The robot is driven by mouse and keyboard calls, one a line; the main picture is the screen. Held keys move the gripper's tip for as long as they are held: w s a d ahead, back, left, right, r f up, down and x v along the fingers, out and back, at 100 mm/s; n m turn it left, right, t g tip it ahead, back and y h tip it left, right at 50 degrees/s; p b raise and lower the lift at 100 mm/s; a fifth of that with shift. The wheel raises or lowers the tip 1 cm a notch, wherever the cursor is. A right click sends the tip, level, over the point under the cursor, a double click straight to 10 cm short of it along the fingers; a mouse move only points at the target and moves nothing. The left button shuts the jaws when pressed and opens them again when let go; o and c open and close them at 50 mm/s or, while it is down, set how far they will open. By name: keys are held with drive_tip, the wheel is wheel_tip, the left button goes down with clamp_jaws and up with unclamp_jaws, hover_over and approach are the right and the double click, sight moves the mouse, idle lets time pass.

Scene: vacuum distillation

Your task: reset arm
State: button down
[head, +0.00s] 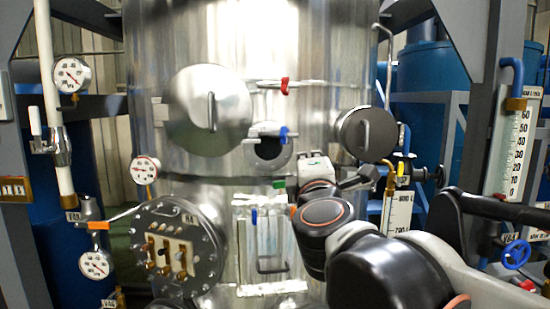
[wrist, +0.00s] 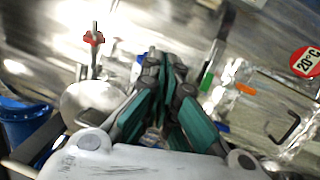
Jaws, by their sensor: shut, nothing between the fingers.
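My gripper (wrist: 163,72) shows in the wrist view with its dark, green-padded fingers together, shut and empty. In the head view my arm reaches in from the lower right, and the white wrist housing (head: 315,168) is in front of the steel vessel (head: 330,40). The fingers are hard to make out there. Nothing is held. I cannot tell the exact gap between the fingertips and the vessel.
The vessel carries a round hatch (head: 208,110), a smaller dark-rimmed hatch (head: 367,133), a red-handled valve (head: 285,84), a blue-handled valve (head: 283,133) and a bolted flange (head: 178,250). Gauges and a white pipe (head: 48,100) stand left; a grey post (head: 490,110) stands right.

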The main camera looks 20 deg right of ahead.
drive_tip(key=s+d+f+m+g+b, duration=0.15)
drive_tip(key=s+f+m+b, duration=0.35)
drive_tip(key=f, duration=0.7)
drive_tip(key=d+f+m+g+b, duration=0.1)
drive_tip(key=f+m+g+b, duration=0.15)
drive_tip(key=f+b, duration=0.65)
drive_tip(key=s+d+f+m+g+b, duration=0.2)
drive_tip(key=s+f+m+g+b, duration=0.1)
drive_tip(key=f, duration=1.1)
drive_tip(key=s+a+f+m+g+y+b, duration=0.1)
drive_tip(key=a+f+b, duration=0.3)
drive_tip(key=f, duration=0.5)
drive_tip(key=s+a+f+m+g+y+b, duration=0.1)
drive_tip(key=s+a+f+y+b, duration=0.3)
drive_tip(key=f, duration=0.5)
drive_tip(key=s+a+f+m+g+y+b, duration=0.2)
drive_tip(key=f+b, duration=0.3)
drive_tip(key=f, duration=0.5)
drive_tip(key=shift+s+a+m, duration=0.15)
drive_tip(key=shift+a+m, duration=0.2)
drive_tip(key=shift+a, duration=0.55)
